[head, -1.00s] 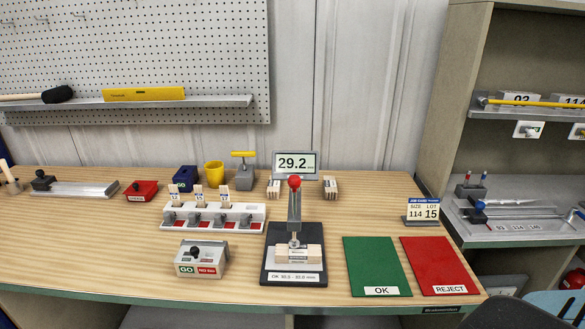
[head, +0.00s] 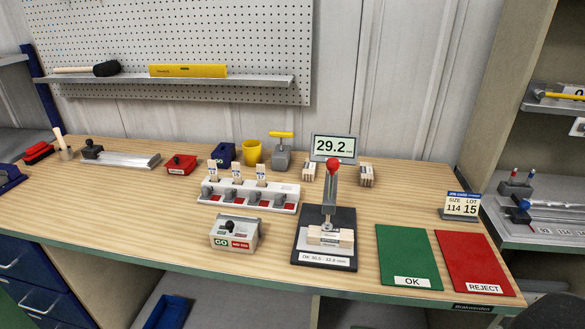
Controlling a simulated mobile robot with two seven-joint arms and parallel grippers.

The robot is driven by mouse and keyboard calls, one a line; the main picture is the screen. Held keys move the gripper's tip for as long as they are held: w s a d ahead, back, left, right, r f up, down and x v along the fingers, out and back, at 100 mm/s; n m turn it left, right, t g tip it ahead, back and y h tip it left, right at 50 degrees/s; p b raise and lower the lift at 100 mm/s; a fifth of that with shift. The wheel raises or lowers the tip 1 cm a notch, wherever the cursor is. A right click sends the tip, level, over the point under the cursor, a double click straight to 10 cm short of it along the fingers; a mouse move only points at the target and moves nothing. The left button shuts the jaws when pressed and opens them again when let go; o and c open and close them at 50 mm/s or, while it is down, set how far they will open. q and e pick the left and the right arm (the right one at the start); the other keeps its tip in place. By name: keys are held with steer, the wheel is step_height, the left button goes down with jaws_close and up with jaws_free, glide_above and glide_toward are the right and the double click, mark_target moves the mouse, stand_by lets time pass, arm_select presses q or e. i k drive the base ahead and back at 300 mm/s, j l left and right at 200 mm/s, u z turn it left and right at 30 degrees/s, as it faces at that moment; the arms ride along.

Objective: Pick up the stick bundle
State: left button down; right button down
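A pale wooden stick bundle (head: 322,239) with a printed band lies on the dark base of the press-like gauge (head: 342,262), under its red-knobbed plunger. Two smaller stick bundles stand at the back, one left (head: 308,171) and one right (head: 366,175) of the display (head: 333,147), which reads 29.2. I cannot tell which bundle the task names. Neither of my grippers is in the head view.
A green OK mat (head: 408,255) and a red REJECT mat (head: 474,262) lie right of the gauge. A white holder (head: 285,199) with upright sticks and a GO box (head: 232,233) stand left of it. The job card (head: 462,206) reads size 114, lot 15.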

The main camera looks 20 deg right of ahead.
mark_target(336, 238)
steer(key=k+l, duration=0.1)
steer(key=l, duration=0.55)
steer(key=k+l, duration=0.1)
steer(key=l, duration=0.6)
steer(key=k+l+z, duration=0.1)
steer(key=l, duration=0.55)
steer(key=k+l, duration=0.1)
steer(key=l, duration=0.6)
steer(key=k+l, duration=0.1)
steer(key=l, duration=0.55)
